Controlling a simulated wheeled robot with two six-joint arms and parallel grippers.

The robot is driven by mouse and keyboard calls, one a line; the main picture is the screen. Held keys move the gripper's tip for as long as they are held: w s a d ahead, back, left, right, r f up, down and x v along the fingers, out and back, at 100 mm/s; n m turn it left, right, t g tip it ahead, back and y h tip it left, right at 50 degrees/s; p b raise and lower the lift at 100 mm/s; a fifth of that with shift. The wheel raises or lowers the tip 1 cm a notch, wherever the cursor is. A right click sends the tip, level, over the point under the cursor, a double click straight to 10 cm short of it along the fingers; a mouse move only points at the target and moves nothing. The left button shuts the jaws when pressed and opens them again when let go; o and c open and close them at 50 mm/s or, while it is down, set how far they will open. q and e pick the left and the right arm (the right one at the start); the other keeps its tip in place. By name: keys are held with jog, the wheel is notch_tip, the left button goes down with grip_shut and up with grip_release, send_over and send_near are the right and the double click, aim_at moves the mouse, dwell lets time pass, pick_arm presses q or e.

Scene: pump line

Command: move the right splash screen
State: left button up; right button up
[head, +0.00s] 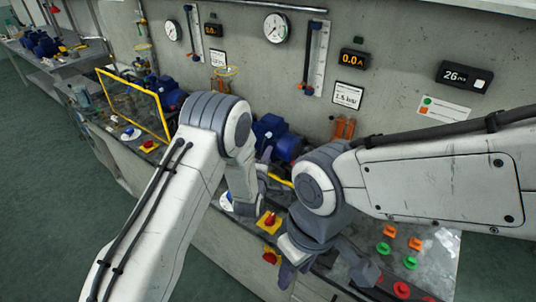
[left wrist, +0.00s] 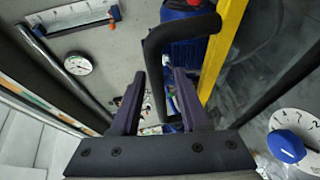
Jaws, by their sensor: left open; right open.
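The right splash screen shows only in part in the head view, as a short yellow frame piece (head: 281,180) between my arms; my left arm hides most of it. In the left wrist view its yellow frame bar (left wrist: 226,45) runs down at upper right, with a black bracket-shaped handle (left wrist: 180,33) beside it. My left gripper (head: 266,172) is open at the screen. In its wrist view the handle's long bar passes between the two open fingers (left wrist: 160,98); I cannot tell whether they touch it. My right gripper (head: 324,270) is open and empty, lower, over the bench front.
Another yellow-framed screen (head: 134,98) stands at left. A blue pump (head: 275,135) sits behind my arms. A red knob on yellow (head: 268,221) is near my grippers. Green and orange buttons (head: 389,231) lie at right. A blue knob (left wrist: 287,146) shows at lower right in the wrist view.

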pick_arm(q)
jog(key=shift+w+d, duration=0.1)
jog(key=shift+w, duration=0.3)
jog(key=shift+c, duration=0.3)
grip_shut()
jog(key=shift+f, duration=0.15)
dwell(0.8)
